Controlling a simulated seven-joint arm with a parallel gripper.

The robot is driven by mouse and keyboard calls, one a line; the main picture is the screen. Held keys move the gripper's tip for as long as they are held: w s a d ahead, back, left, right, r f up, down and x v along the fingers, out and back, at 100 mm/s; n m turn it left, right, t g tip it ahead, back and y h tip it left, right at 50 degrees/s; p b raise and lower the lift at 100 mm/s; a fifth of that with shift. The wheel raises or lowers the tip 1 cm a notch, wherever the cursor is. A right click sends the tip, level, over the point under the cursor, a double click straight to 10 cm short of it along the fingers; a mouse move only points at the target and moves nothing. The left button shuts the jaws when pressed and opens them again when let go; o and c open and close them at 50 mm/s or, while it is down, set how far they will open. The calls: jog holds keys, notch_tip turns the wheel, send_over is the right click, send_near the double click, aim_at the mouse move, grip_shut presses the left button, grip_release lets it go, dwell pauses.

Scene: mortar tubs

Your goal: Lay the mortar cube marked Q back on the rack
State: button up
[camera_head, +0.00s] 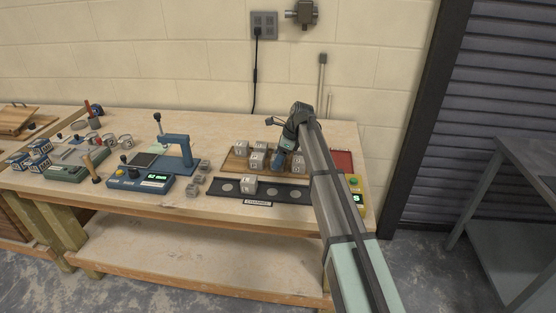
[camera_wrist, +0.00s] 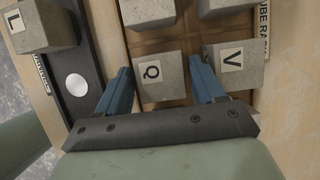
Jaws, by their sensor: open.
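The mortar cube marked Q (camera_wrist: 160,76) is grey with a white letter label. In the wrist view it sits on the wooden cube rack (camera_wrist: 148,46), between my two fingers. My gripper (camera_wrist: 160,70) is open, with one blue finger on each side of the Q cube; the right finger lies between Q and the cube marked V (camera_wrist: 237,68). Whether either finger touches Q cannot be told. In the head view my gripper (camera_head: 279,157) is down among the cubes on the rack (camera_head: 233,168), and my arm hides part of the rack's right side.
A cube marked L (camera_wrist: 41,24) stands on a black strip (camera_head: 290,205) with pale discs, in front of the rack. Other cubes (camera_head: 241,147) stand close around on the rack. A blue press (camera_head: 178,150) and small grey cubes are left. A red mat (camera_head: 342,160) is right.

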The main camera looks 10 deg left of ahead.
jog(key=v, duration=1.1)
